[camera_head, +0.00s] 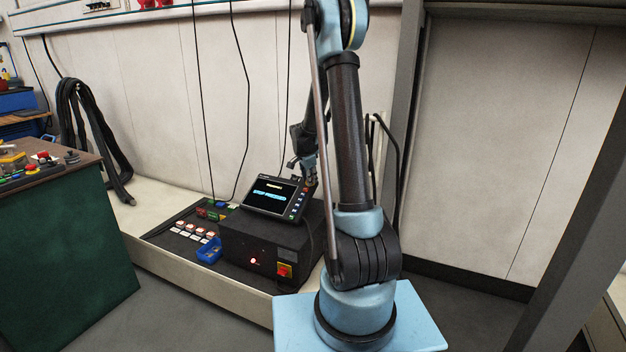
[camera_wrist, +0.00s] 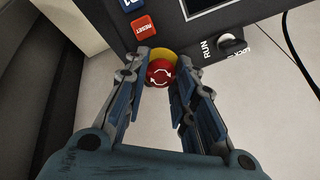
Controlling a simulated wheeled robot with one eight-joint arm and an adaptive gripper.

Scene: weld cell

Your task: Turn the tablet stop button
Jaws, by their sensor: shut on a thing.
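The tablet (camera_head: 272,197) stands tilted on a dark control box, its screen lit with a blue bar. In the wrist view, its stop button (camera_wrist: 161,72) is a red round knob with white turning arrows and a yellow collar. My gripper (camera_wrist: 160,80) is shut on the stop button, with one finger on each side of it. In the head view, my gripper (camera_head: 309,181) is at the tablet's upper right corner, where it hides the button.
A red RESET button (camera_wrist: 144,25) and a RUN/LOCK key switch (camera_wrist: 231,43) sit close to the fingers. The dark control box (camera_head: 262,244) carries a red-and-yellow switch (camera_head: 284,270). A blue bin (camera_head: 209,251) stands left of it. A black cable hangs nearby.

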